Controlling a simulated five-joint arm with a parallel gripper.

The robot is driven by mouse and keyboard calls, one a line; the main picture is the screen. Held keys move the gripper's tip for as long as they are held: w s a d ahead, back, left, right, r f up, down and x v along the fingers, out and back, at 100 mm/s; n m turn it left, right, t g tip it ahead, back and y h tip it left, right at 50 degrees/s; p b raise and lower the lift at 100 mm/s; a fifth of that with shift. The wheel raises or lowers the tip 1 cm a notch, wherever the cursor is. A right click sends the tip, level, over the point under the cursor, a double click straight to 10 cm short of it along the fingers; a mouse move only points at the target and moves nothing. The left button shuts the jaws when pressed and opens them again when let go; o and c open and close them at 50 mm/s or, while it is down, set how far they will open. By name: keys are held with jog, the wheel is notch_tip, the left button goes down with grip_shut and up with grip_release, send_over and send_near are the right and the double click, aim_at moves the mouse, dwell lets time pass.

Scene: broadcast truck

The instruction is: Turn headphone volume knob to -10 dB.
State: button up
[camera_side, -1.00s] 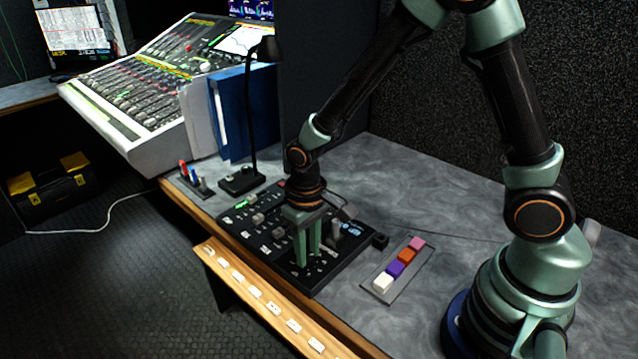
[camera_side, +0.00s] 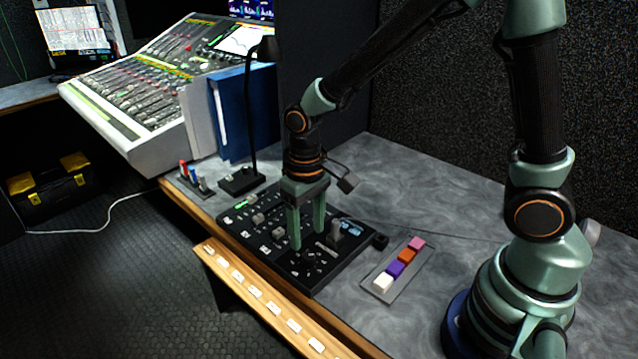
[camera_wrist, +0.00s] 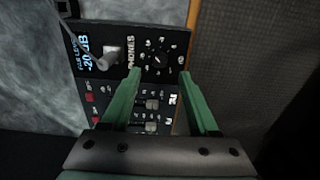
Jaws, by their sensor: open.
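The headphone volume knob (camera_wrist: 157,62) is a small dark dial ringed by white marks, beside the lettering "PHONES" in the wrist view. In the side view its marked dial (camera_side: 312,266) is at the near right end of the black control panel (camera_side: 263,250). Where its pointer aims is too small to tell. My gripper (camera_side: 307,240) is open and points down just above the panel, with nothing between the fingers. In the wrist view the fingertips (camera_wrist: 159,70) frame the dial from both sides, apart from it.
A tall grey knob (camera_wrist: 110,57) stands beside a display (camera_wrist: 87,55) reading "-20 dB". Small switches (camera_wrist: 150,103) lie on the panel nearby. A tray of coloured blocks (camera_side: 397,268) sits right of the panel. A desk lamp (camera_side: 243,180) stands behind.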

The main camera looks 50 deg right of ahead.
aim_at(310, 253)
notch_tip(310, 253, up, 6)
jog(key=shift+r, duration=0.25)
jog(key=s+d+r+t, duration=0.5)
jog(key=d+r, duration=0.4)
jog(key=shift+s+r+t, duration=0.25)
jog(key=shift+s+t, duration=0.05)
jog(key=shift+s, duration=0.1)
dwell(0.9)
